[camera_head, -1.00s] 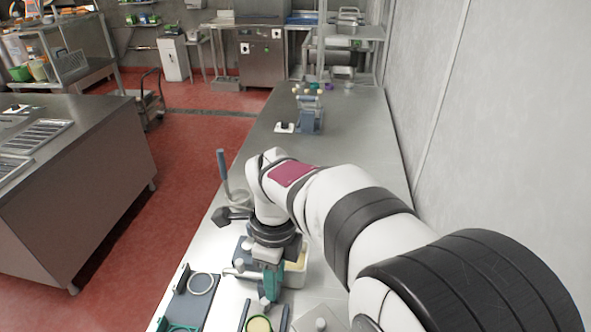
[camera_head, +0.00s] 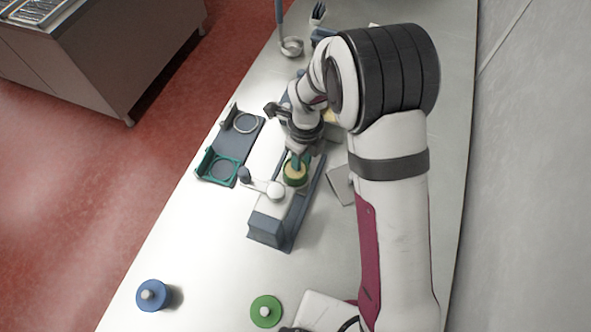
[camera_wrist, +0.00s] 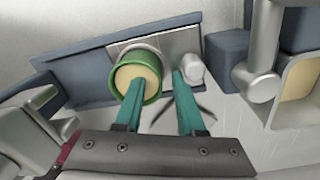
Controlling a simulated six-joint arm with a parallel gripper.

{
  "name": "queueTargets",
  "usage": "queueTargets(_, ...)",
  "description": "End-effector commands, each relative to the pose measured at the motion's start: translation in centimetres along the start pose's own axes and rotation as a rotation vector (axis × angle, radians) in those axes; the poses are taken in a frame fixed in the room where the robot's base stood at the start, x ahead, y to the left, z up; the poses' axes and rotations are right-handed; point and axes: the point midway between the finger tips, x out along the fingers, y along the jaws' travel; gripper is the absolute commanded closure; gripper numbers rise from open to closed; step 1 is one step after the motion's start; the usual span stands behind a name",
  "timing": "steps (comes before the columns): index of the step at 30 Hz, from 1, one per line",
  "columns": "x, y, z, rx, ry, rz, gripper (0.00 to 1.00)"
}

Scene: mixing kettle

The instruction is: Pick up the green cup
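The green cup (camera_head: 295,179) has a green wall and a beige inside or filling. It stands upright on the grey-blue base of a device in the head view. In the wrist view the cup (camera_wrist: 152,62) is just left of centre. My gripper (camera_head: 297,161) points down at the cup. Its teal fingers are apart in the wrist view (camera_wrist: 158,79). The left finger overlaps the cup's near side and the right finger is to its right. I cannot tell whether either finger touches the cup.
The device has a white lever (camera_head: 267,187). Left of it is a dark tray (camera_head: 238,143) with a ring and a teal square holder (camera_head: 222,169). A blue lid (camera_head: 150,295) and a green lid (camera_head: 266,311) lie in front.

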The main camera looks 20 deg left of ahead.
Motion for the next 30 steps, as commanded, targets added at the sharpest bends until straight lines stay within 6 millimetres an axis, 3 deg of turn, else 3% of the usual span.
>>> queueTargets(4, -0.04, -0.01, 0.01, 0.0, 0.0, 0.0, 0.61)
queueTargets(9, -0.06, -0.01, 0.01, 0.0, 0.0, 0.0, 0.92)
queueTargets(11, -0.07, -0.01, 0.01, 0.0, 0.0, 0.0, 1.0)
queueTargets(30, -0.09, -0.02, 0.01, 0.0, 0.0, 0.0, 1.0)
